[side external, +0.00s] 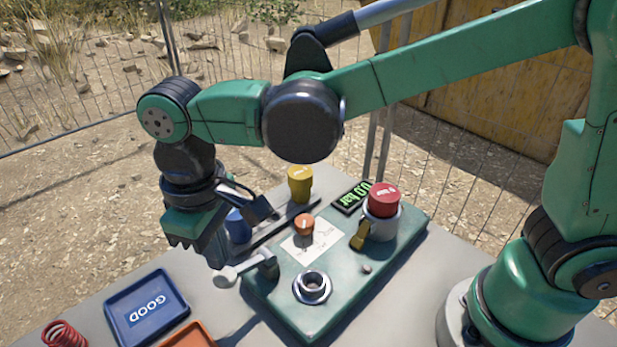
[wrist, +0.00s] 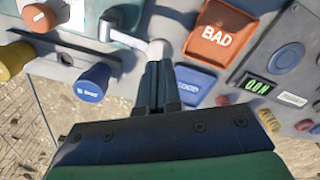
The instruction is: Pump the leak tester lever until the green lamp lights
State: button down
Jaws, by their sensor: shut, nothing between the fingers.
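The leak tester is a green box (side external: 335,290) on the grey table. Its pale lever (side external: 243,270) sticks out from the near left side, with a rounded end towards the left. The lever also shows in the wrist view (wrist: 132,40). My gripper (side external: 218,262) points down, shut and empty, beside the lever's rounded end. In the wrist view its closed fingertips (wrist: 158,68) are close to the lever; I cannot tell whether they touch it. The tester's display (side external: 352,197) reads 0.0 bar. A small round grey lamp-like spot (side external: 366,268) is not green.
A red-capped part (side external: 384,198) stands on the tester near an empty round socket (side external: 312,286) and an orange knob (side external: 304,225). Yellow (side external: 300,183) and blue (side external: 238,227) plugs stand behind. A blue GOOD tray (side external: 147,307) and an orange BAD tray (wrist: 221,33) lie nearby.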

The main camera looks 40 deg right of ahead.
aim_at(224, 274)
jog(key=shift+f, duration=0.15)
jog(key=shift+f, duration=2.2)
jog(key=shift+r, duration=1.75)
jog(key=shift+f, duration=0.1)
jog(key=shift+f, duration=1.65)
jog(key=shift+r, duration=1.75)
jog(key=shift+f, duration=0.15)
